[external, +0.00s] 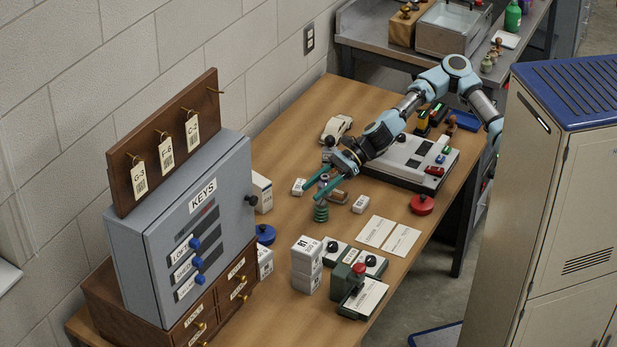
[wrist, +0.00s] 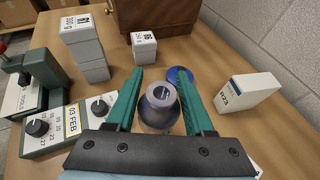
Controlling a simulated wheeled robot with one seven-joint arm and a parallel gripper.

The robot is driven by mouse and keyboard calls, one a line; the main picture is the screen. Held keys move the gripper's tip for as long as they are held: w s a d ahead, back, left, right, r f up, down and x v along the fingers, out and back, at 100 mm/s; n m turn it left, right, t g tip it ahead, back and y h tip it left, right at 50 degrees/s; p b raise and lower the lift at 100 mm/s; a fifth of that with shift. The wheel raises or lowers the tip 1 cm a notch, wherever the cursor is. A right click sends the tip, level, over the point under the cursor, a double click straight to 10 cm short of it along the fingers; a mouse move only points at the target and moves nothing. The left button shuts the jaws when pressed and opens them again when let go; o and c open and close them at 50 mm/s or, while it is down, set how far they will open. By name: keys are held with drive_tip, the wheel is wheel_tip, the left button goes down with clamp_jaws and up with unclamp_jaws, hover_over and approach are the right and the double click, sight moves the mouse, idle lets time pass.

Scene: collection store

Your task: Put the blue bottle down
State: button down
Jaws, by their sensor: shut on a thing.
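The blue bottle (wrist: 160,108) is upright between the two teal fingers of my gripper (wrist: 160,78) in the wrist view, greyish blue with a pale round top. My gripper is shut on it. In the external view my gripper (external: 312,192) is low over the middle of the wooden table (external: 285,140).
A stack of white weight blocks (external: 306,265) and dark green stampers (external: 350,285) stand nearer. A blue knob (external: 264,235) and a white box (external: 262,192) stand by the key cabinet (external: 195,235). Small white boxes (external: 360,204), cards (external: 388,236) and a red knob (external: 421,204) lie right.

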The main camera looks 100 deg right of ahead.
drive_tip(key=shift+w+d+f+m+t+h+b, duration=0.25)
drive_tip(key=shift+w+f+m+h+b, duration=0.3)
drive_tip(key=shift+w+f+m+h, duration=0.3)
drive_tip(key=s+a+r+m+g+h+b, duration=0.1)
drive_tip(key=s+r+m+g+h+b, duration=0.25)
drive_tip(key=r+m+h+b, duration=0.35)
drive_tip(key=s+a+r+m+g+h+b, duration=0.1)
drive_tip(key=s+r+m+g+h+b, duration=0.25)
drive_tip(key=m+h, duration=0.5)
drive_tip(key=shift+g, duration=0.65)
drive_tip(key=f, duration=1.1)
drive_tip(key=w+f, duration=0.1)
drive_tip(key=f, duration=0.5)
drive_tip(key=shift+d+f, duration=0.2)
drive_tip(key=shift+d, duration=0.1)
drive_tip(key=shift+f, duration=2)
drive_tip(key=shift+f+b, duration=0.2)
drive_tip(key=shift+b, duration=0.3)
